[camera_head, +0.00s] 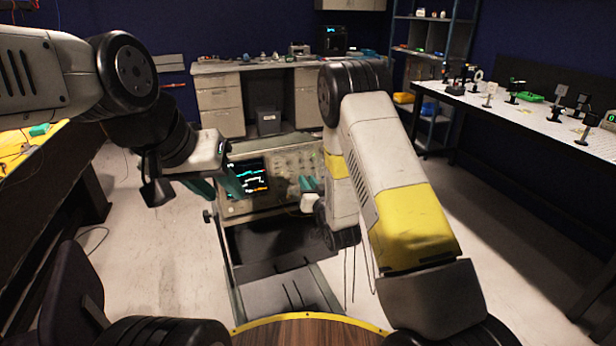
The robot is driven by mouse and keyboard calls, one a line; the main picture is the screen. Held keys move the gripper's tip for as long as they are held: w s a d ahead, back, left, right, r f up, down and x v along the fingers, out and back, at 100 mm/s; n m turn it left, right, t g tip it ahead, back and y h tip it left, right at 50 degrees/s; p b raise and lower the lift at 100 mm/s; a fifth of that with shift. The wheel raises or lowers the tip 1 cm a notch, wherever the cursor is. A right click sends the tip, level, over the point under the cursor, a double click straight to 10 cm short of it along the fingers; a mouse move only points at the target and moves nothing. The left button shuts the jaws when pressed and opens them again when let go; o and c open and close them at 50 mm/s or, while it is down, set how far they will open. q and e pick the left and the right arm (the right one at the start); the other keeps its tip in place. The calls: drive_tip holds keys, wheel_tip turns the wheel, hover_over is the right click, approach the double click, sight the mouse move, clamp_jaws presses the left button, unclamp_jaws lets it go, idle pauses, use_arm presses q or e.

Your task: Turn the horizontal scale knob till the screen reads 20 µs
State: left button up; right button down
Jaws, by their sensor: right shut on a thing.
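The oscilloscope (283,160) stands on a cart in front of me, its lit screen (251,177) at the left of its face. The screen shows cyan traces and orange marks, too small to read. Several knobs show on the panel right of the screen. My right gripper (308,186) is at the right part of the panel, shut on a knob there; its fingers and wrist hide the horizontal scale knob. My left gripper (217,187) is at the screen's left edge, its two teal fingers apart with nothing seen between them.
The cart (290,290) has a dark lower shelf. A workbench with drawers (220,98) stands behind. A long table (540,115) with optical parts runs along the right, and a yellow-topped bench (30,150) stands at the left. The floor between is clear.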

drive_tip(key=n+y, duration=0.1)
drive_tip(key=n, duration=0.1)
drive_tip(key=n+g+y, duration=0.1)
drive_tip(key=n, duration=0.2)
drive_tip(key=n+y, duration=0.1)
drive_tip(key=n, duration=0.1)
drive_tip(key=shift+w+d+g, duration=0.15)
drive_tip(key=shift+d+g, duration=0.15)
drive_tip(key=shift+d, duration=0.05)
drive_tip(key=n+g+y, duration=0.1)
drive_tip(key=n, duration=0.2)
drive_tip(key=n+g, duration=0.1)
drive_tip(key=n, duration=0.3)
drive_tip(key=shift+w+d+r+n+g+y, duration=0.1)
drive_tip(key=shift+d+n+g+y, duration=0.05)
drive_tip(key=shift+n+g+y, duration=0.2)
drive_tip(key=c, duration=1.6)
unclamp_jaws()
drive_tip(key=shift+o, duration=0.2)
drive_tip(key=v, duration=0.8)
